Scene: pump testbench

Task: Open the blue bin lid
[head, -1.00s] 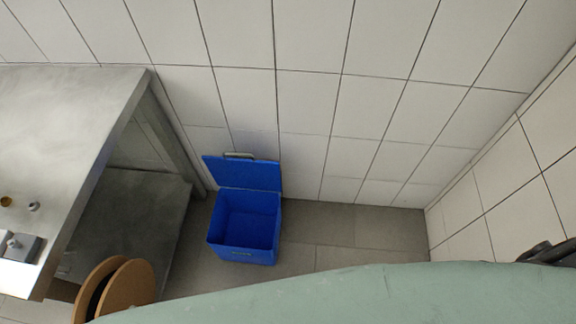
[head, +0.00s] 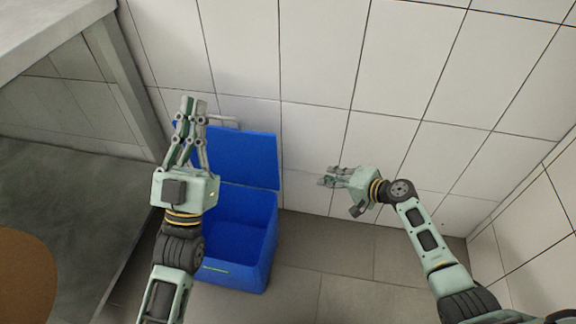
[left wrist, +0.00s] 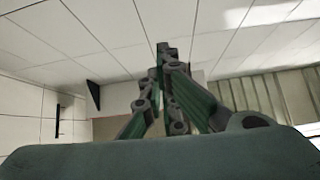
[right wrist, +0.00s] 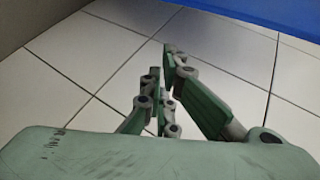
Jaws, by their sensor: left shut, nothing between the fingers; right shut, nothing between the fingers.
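The blue bin (head: 247,238) stands on the floor against the tiled wall, and its inside is open to view. Its blue lid (head: 243,158) is raised and leans back toward the wall, with a grey handle (head: 222,120) at its top edge. My left gripper (head: 194,102) is shut and empty; in the head view it covers the left part of the lid and bin. I cannot tell whether it touches the lid. My right gripper (head: 326,178) is shut and empty, to the right of the lid and apart from it. A blue surface (right wrist: 270,14) shows at the top of the right wrist view.
A grey metal bench (head: 60,40) with a lower shelf (head: 60,200) stands at the left. A brown round thing (head: 22,280) is at the lower left. Bare floor (head: 345,275) lies right of the bin, and a side wall (head: 535,220) bounds the right.

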